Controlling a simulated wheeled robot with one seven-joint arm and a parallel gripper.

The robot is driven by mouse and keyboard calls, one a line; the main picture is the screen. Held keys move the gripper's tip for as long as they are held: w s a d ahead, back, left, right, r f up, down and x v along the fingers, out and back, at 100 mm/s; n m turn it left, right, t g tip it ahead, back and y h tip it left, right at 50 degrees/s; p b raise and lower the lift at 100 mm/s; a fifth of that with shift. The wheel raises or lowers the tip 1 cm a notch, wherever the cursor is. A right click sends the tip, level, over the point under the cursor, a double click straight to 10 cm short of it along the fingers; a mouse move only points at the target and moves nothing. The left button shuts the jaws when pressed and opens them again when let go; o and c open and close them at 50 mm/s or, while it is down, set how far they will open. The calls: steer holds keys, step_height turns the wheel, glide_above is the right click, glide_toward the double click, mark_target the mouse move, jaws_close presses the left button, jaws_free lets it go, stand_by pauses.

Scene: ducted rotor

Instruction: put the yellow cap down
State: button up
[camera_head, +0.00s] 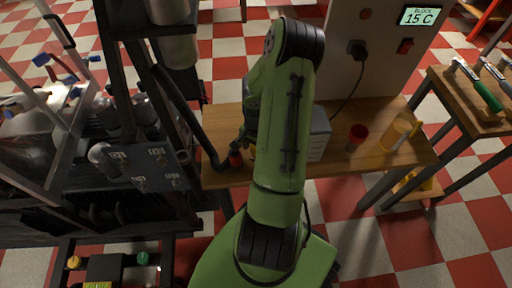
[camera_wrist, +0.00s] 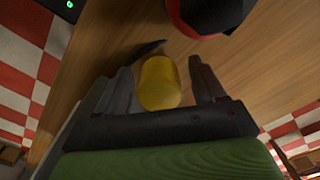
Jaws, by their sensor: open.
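The yellow cap (camera_wrist: 159,84) is in the wrist view, between the two dark fingers of my gripper (camera_wrist: 160,72). The fingers are open, with a gap showing between the cap and the right finger; the left finger is closer to it. The cap appears to rest on the wooden bench top (camera_wrist: 105,38), though its underside is hidden. In the head view my green arm covers most of my gripper, and only a small yellow patch (camera_head: 252,152) shows beside the arm, which may be the cap.
A black and red object (camera_wrist: 208,14) lies just beyond the fingers, and a thin dark piece (camera_wrist: 150,48) is near the left one. On the bench a red cup (camera_head: 357,133) and an amber container (camera_head: 398,131) stand right of my arm.

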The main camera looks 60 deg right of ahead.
step_height(320, 180, up, 12)
steer(key=p, duration=0.4)
steer(key=shift+p, duration=0.3)
steer(key=w+a+r+n+t+h, duration=0.25)
steer(key=a+r+n, duration=0.65)
steer(key=a+r, duration=0.7)
steer(key=s+a+r+n+t+y, duration=0.2)
steer(key=s+a+r+n+t, duration=0.1)
steer(key=s+a+r+n, duration=0.4)
steer(key=a+n, duration=0.1)
steer(key=a, duration=0.2)
steer(key=shift+s+a+r, duration=0.15)
steer(key=shift+s+a, duration=0.2)
steer(key=shift+s, duration=0.05)
steer(key=shift+r+y, duration=0.1)
steer(key=shift+y, duration=0.15)
